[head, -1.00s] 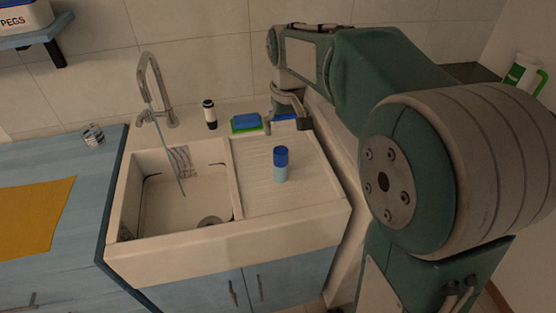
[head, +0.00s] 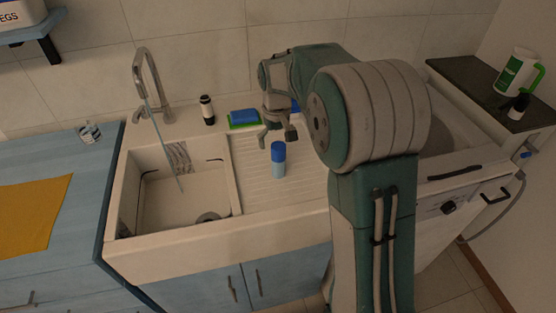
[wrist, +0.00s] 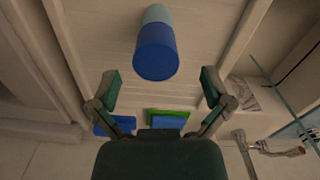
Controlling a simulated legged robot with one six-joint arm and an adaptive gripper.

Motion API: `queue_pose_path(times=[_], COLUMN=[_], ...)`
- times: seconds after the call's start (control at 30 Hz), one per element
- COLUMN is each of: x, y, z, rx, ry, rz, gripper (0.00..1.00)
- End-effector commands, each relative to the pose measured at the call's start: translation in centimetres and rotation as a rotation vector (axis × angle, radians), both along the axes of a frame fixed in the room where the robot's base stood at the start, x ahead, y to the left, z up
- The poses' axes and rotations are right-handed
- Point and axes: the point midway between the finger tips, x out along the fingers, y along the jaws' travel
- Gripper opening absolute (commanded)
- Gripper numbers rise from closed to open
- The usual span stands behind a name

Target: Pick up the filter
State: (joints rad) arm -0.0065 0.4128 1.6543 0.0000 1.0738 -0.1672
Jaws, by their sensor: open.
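A small upright cylinder with a dark blue top and light blue body (head: 278,162) stands on the ribbed drainboard of the sink. It is the likeliest match for the filter, though no label shows. It also shows in the wrist view (wrist: 156,50), blue end toward the camera. My gripper (head: 277,137) is open and empty, just behind and above the blue top. In the wrist view its two fingers (wrist: 159,80) are spread wide, one to each side of the blue end and short of it. The fingers do not appear to touch it.
The sink basin (head: 150,210) with a tall faucet (head: 140,80) lies left of the drainboard. A blue sponge on a green one (head: 243,117) and a dark bottle with a white band (head: 207,110) stand along the back. The drainboard around the cylinder is clear.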

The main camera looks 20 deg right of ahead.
Motion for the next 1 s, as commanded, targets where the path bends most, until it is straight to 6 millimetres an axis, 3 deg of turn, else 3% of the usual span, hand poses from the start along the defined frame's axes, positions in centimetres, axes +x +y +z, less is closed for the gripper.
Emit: queue_pose_path(times=[0.2,0.5,0.57,0.7,0.83,0.87,1.0], x=[-0.4,-0.4,-0.3,-0.3,-0.3,-0.3,-0.3], y=[-0.4,-0.4,-0.3,-0.3,-0.3,-0.3,-0.3], z=[-3.4,-3.9,-3.9,-3.9,-4.0,-4.0,-4.0], rx=[-0.001,0.000,0.000,0.000,0.000,0.000,0.000], ry=[0.003,0.000,0.000,0.000,0.001,0.001,0.002], rz=[-0.001,0.000,0.000,0.000,0.000,0.000,0.000], gripper=[0.99,0.99,0.77,0.14,0.10,0.02,0.02])
